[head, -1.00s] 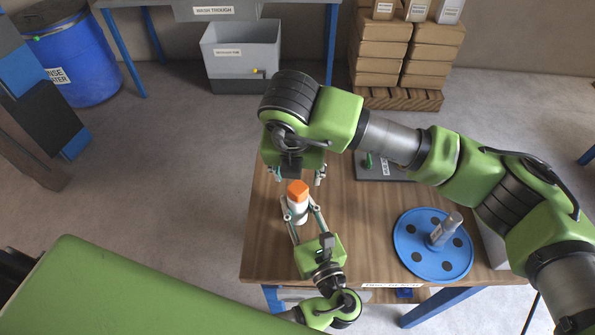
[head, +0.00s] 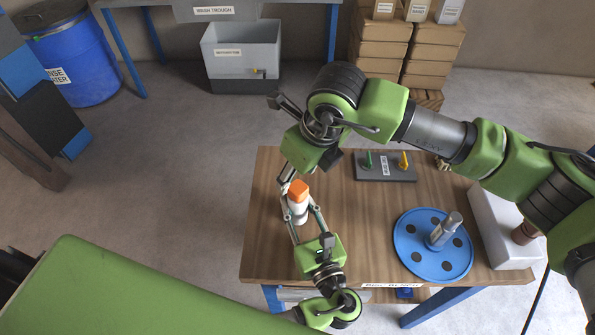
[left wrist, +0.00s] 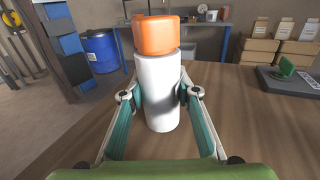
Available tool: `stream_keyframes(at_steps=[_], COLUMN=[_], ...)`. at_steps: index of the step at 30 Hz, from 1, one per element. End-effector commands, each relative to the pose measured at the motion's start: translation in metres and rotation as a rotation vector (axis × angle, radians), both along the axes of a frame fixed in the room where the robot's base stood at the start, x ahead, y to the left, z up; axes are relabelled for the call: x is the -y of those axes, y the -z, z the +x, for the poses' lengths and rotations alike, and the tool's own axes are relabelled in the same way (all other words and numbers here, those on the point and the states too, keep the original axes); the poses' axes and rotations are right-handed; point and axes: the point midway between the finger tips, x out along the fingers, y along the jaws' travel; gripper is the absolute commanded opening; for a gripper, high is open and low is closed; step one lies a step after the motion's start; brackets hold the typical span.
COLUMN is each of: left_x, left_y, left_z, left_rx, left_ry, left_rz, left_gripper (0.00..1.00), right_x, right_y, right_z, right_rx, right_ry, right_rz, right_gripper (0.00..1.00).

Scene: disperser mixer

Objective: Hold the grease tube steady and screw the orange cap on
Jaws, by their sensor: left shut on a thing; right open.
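The white grease tube (head: 298,211) stands upright near the table's left side, with the orange cap (head: 298,190) on top. My left gripper (head: 300,212) is shut on the tube from the front. In the left wrist view its fingers press both sides of the white tube (left wrist: 160,95), and the orange cap (left wrist: 160,36) sits on the top, looking slightly off-centre. I cannot tell how far the cap is screwed down. My right gripper (head: 286,180) is open beside and behind the cap in the head view, partly hidden by its wrist; it does not show in the left wrist view.
A blue round plate (head: 415,262) with a grey bottle (head: 446,230) stands at the right of the wooden table (head: 360,230). A dark panel with green and yellow levers (head: 385,174) is at the back, and a white block (head: 497,235) at the right edge. The table's middle is clear.

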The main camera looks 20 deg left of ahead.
Motion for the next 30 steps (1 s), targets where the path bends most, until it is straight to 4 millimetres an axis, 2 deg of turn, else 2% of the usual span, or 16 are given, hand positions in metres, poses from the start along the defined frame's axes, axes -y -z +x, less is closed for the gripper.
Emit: stream_keyframes(at_steps=[4,14,30], left_x=[0.000,0.000,0.000], left_y=[0.000,0.000,0.000], left_z=[0.000,0.000,0.000], left_rx=[0.001,0.001,0.001], left_ry=[0.000,0.000,0.000], left_rz=[0.000,0.000,0.000], left_gripper=[0.09,0.09,0.09], right_x=[0.000,0.000,0.000], right_y=[0.000,0.001,0.032], right_z=[0.000,0.000,0.001], right_rx=[0.001,0.001,0.000], right_ry=[-0.054,-0.053,-0.051], right_rz=[0.001,0.001,-0.001], right_gripper=[0.46,0.46,0.46])
